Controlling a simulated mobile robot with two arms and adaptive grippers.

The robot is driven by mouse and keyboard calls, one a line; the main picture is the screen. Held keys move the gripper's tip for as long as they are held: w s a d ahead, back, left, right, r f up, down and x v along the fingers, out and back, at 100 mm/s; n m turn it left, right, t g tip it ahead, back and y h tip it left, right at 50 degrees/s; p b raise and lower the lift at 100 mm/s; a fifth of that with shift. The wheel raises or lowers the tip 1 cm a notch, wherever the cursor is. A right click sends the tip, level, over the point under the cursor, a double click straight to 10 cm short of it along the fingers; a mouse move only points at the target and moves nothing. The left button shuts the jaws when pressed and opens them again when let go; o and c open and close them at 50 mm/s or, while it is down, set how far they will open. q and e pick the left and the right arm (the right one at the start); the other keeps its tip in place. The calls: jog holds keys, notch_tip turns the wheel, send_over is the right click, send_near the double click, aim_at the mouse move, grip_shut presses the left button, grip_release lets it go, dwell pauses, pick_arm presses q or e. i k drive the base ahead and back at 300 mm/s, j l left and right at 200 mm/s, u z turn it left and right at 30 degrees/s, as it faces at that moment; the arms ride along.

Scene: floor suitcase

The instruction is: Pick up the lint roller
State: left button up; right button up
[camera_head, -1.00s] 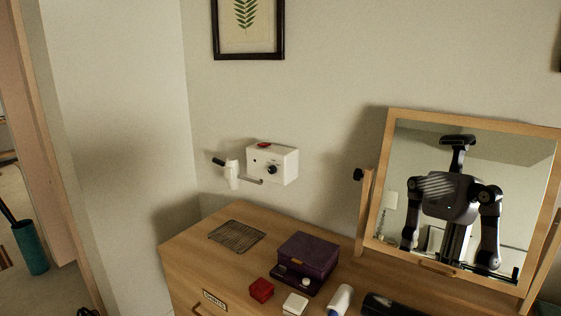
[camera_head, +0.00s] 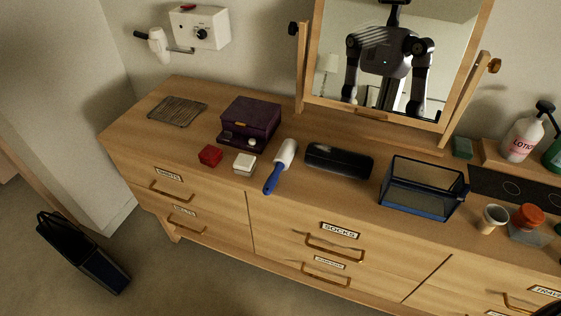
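The lint roller (camera_head: 281,164) lies on top of the wooden dresser (camera_head: 215,105), left of its middle. It has a white roll at the far end and a blue handle pointing toward the dresser's front edge. A small white box is just to its left and a black case just to its right, both apart from it. Neither of my grippers shows directly on the dresser.
Near the roller are a white box (camera_head: 245,162), a red box (camera_head: 210,155), a purple jewellery box (camera_head: 250,122) and a black case (camera_head: 338,160). A dark mesh basket (camera_head: 422,190), a cup (camera_head: 493,217) and a lotion bottle (camera_head: 522,138) stand further right. A mirror (camera_head: 390,60) rises behind.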

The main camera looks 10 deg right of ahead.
aim_at(283, 159)
jog(key=z, duration=0.4)
jog(key=i+j+z, duration=0.15)
jog(key=j+z, duration=0.25)
jog(key=i+j+z, duration=0.1)
jog(key=j+z, duration=0.15)
jog(key=z, duration=0.15)
jog(key=j+z, duration=0.45)
jog(key=l, duration=0.1)
